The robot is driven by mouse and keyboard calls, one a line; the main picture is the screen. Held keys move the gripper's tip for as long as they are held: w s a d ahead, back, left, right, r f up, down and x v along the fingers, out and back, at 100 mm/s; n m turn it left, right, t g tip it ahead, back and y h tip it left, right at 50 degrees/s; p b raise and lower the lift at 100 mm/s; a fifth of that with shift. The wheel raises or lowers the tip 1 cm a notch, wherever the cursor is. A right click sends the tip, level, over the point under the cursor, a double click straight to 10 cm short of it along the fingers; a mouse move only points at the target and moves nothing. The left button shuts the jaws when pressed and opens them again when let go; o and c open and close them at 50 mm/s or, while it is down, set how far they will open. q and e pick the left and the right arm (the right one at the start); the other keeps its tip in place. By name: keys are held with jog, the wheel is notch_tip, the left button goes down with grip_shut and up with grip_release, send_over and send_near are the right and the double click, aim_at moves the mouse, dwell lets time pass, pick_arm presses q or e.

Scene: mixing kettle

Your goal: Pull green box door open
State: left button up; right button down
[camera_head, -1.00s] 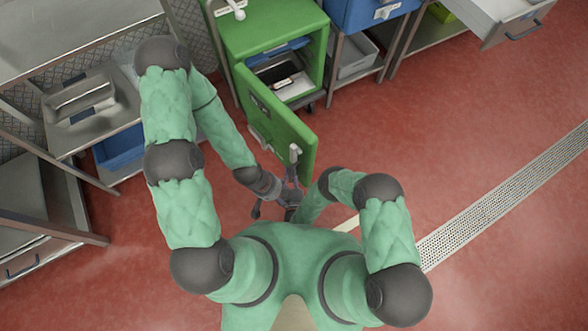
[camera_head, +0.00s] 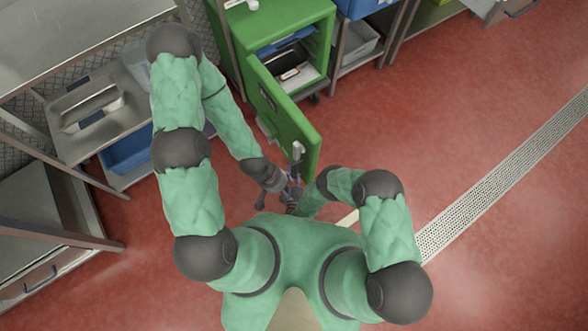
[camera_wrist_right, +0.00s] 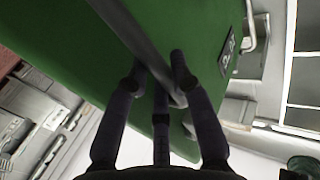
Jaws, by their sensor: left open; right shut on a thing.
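The green box (camera_head: 278,25) stands at the top centre of the head view. Its green door (camera_head: 285,115) is swung wide open towards me, showing the inside with a few items. A pale handle (camera_head: 298,151) is on the door's outer face, near its free edge. My right gripper (camera_head: 297,172) is at this handle. In the right wrist view its fingers (camera_wrist_right: 157,70) are shut around the grey handle bar (camera_wrist_right: 130,35), close to the green door panel. My left gripper (camera_head: 276,199) is open, lower down beside the door and partly hidden among the arm parts.
A metal counter with a sunken tray (camera_head: 90,108) and a blue bin (camera_head: 127,150) is at left. A blue box (camera_head: 360,6) and grey bin (camera_head: 358,45) are right of the green box. Red floor with a drain grate (camera_head: 505,175) is clear at right.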

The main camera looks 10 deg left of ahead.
jog(key=c, duration=1)
grip_release()
jog(key=shift+c, duration=0.2)
jog(key=shift+s, duration=0.1)
